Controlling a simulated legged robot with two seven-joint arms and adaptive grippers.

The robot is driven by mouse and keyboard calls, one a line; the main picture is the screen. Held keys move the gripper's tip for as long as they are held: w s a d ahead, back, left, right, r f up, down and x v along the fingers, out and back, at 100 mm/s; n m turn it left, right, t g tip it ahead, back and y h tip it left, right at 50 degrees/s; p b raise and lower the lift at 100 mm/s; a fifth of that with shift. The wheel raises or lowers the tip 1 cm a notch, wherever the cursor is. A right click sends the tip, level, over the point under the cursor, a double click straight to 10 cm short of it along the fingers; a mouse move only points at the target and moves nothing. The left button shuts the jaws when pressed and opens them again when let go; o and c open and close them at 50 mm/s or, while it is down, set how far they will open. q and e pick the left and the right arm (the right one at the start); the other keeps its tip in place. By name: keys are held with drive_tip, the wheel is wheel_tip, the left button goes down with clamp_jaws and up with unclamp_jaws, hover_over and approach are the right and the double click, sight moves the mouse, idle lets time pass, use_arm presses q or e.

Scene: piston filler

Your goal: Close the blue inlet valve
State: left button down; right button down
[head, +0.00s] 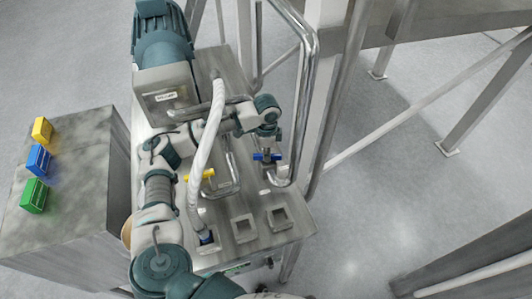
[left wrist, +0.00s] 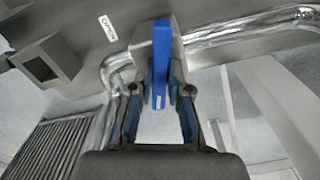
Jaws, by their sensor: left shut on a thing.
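The blue inlet valve handle (head: 267,156) sits on a silver pipe near the right side of the metal table in the head view. It lies crosswise in the picture. In the left wrist view the blue handle (left wrist: 160,50) stands upright between the fingers, edge-on. My left gripper (head: 268,138) is over the handle, and in the left wrist view its fingers (left wrist: 160,84) are shut on it. The fingertips are partly hidden in the head view. My right gripper is not in view.
A yellow valve handle (head: 199,176) is left of the blue one, near a white hose (head: 207,140). A bent steel pipe (head: 308,80) and a frame post stand close on the right. Yellow, blue and green blocks lie on a grey cabinet (head: 75,190).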

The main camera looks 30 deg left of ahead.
use_arm(q)
drive_tip(key=shift+d+f+n, duration=0.1)
drive_tip(key=shift+n, duration=1.8)
drive_tip(key=c, duration=1.1)
unclamp_jaws()
drive_tip(key=shift+w, duration=0.2)
wheel_tip(320, 180, up, 12)
drive_tip(key=shift+w+f, duration=0.1)
